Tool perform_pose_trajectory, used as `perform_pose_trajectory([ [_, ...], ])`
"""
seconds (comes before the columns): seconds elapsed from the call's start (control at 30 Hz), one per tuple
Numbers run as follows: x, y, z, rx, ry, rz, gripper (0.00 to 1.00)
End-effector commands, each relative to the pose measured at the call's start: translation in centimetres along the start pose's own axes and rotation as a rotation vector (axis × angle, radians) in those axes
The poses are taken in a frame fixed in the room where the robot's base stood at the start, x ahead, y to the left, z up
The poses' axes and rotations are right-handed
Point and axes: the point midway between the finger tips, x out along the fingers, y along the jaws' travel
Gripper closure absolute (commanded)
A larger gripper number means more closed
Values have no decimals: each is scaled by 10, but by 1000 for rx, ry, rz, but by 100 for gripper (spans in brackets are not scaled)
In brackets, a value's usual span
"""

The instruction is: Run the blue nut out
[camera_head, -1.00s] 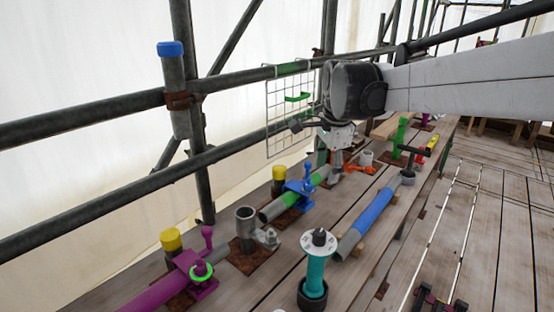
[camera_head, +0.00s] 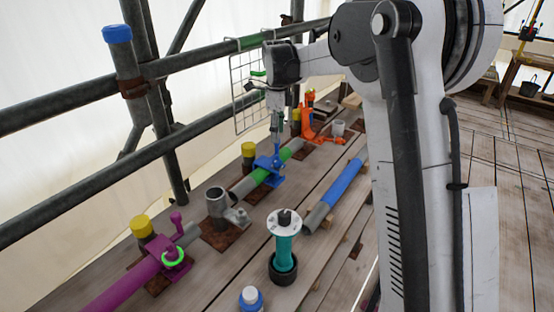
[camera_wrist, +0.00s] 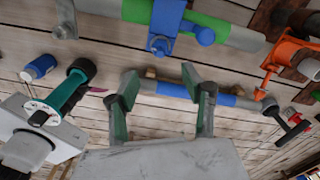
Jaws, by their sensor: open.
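A blue clamp (camera_head: 268,172) sits on a grey pipe with green bands, with a blue upright piece (camera_head: 277,152) on it. In the wrist view the clamp (camera_wrist: 166,18) is at the top centre. A small blue nut-like piece (camera_wrist: 158,46) and a rounded blue end (camera_wrist: 205,36) show on it; I cannot tell for sure which is the nut. My gripper (camera_head: 276,128) is just above the upright piece in the head view. In the wrist view my gripper (camera_wrist: 160,86) has its two green-padded fingers apart with nothing between them, and the clamp lies beyond the fingertips.
An orange clamp (camera_head: 314,125) stands behind and a purple clamp (camera_head: 172,254) in front on the same side. A wire grid (camera_head: 247,95) hangs on the rail.

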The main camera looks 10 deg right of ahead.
Motion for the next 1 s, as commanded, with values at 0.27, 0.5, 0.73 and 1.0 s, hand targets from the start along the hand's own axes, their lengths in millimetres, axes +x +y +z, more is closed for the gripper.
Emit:
perform_pose_trajectory([
  [0.27, 52, 0, 0, -1, 0, -1, 56],
  [0.5, 92, 0, 0, -2, 0, -1, 56],
  [0.73, 112, 0, 0, -2, 0, -1, 56],
  [1.0, 115, 0, 0, -2, 0, -1, 56],
])
